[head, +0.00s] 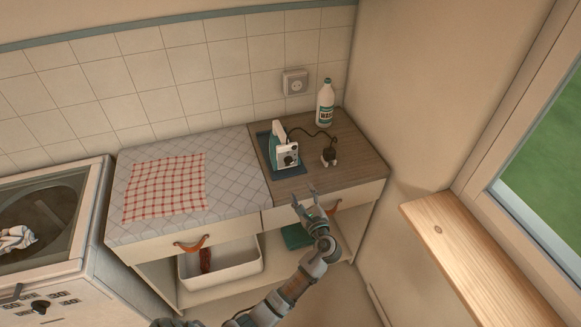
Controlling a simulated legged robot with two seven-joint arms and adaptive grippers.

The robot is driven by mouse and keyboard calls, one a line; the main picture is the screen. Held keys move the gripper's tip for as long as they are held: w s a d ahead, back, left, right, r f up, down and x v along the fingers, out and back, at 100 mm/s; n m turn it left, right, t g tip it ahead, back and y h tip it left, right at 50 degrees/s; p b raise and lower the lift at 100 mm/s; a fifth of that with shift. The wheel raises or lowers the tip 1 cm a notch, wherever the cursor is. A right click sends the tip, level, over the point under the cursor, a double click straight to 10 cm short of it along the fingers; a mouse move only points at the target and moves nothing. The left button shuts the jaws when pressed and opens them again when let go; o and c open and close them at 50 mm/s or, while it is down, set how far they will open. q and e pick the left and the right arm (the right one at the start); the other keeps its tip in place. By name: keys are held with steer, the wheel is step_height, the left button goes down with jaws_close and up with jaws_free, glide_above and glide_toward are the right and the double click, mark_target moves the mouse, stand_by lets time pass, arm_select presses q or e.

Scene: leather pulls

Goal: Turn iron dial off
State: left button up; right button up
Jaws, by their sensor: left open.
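The iron (283,148) stands on a dark blue mat (264,141) on the wooden part of the counter. Its white face with a dark round dial (289,160) points toward me. The dial's setting is too small to read. My left gripper (304,200) is open and empty, in front of the counter's edge, below and slightly right of the dial and apart from it. My right gripper is not in view.
The iron's plug (329,155) lies on the counter, apart from the wall socket (295,83). A white bottle (325,103) stands behind. A checked cloth (166,187) lies left on the ironing surface. A wooden ledge (470,250) juts out at right.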

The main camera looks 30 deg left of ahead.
mark_target(290, 164)
arm_select(q)
steer(key=b+x, duration=0.1)
steer(key=x, duration=1.1)
steer(key=shift+w+d+f, duration=0.1)
steer(key=shift+w, duration=0.2)
steer(key=shift+w+a, duration=0.3)
steer(key=shift+a, duration=0.3)
steer(key=shift+d, duration=0.15)
jaws_close()
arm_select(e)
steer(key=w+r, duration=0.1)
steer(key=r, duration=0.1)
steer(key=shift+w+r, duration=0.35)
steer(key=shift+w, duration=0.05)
